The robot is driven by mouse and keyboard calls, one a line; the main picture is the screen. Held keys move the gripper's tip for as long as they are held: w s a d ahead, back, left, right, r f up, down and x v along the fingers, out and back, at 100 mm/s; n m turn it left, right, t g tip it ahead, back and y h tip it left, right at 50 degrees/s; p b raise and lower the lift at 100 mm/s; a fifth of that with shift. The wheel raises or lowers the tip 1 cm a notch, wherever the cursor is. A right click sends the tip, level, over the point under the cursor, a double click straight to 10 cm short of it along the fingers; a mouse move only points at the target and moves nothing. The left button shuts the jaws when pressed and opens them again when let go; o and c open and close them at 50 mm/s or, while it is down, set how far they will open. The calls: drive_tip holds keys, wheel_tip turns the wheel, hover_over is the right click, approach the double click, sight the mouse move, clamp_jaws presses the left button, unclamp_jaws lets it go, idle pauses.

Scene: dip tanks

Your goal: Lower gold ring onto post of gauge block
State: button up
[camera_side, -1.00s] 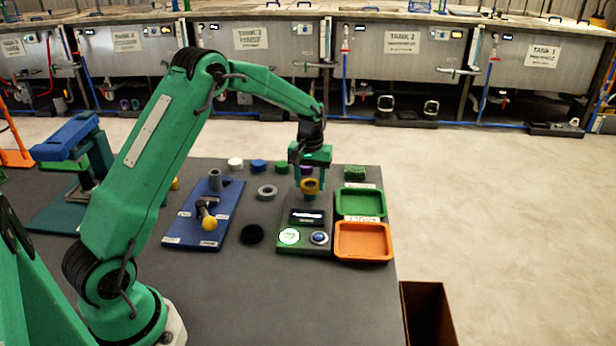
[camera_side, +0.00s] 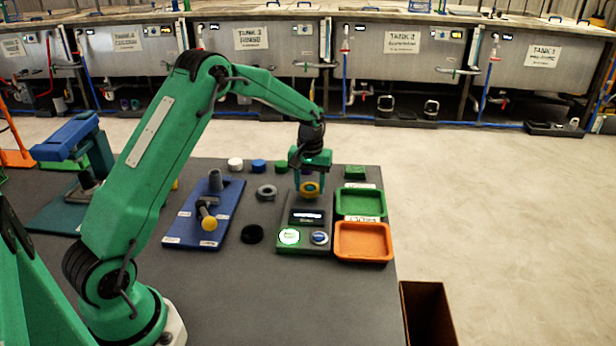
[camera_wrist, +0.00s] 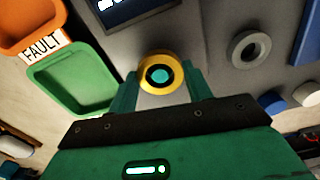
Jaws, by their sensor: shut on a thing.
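The gold ring (camera_side: 309,189) is held between the fingers of my gripper (camera_side: 309,180), over the back part of the dark gauge block (camera_side: 284,243). In the wrist view the gold ring (camera_wrist: 146,83) sits between both fingers, and a teal round post top (camera_wrist: 160,74) shows through its hole, roughly centred. The rest of the post is hidden by the ring and fingers in the side view. I cannot tell how far down the post the ring sits.
A green tray (camera_side: 382,213) and an orange tray (camera_side: 389,258) stand right of the block. A grey ring (camera_side: 258,191) and a black disc (camera_side: 252,234) lie to its left, beside a blue board (camera_side: 180,235). Coloured discs and a green block (camera_side: 355,172) lie behind.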

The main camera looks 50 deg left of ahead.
drive_tip(key=shift+f, duration=0.7)
idle(0.6)
drive_tip(key=o, duration=1.7)
drive_tip(key=shift+r, duration=0.15)
drive_tip(key=shift+r, duration=3.85)
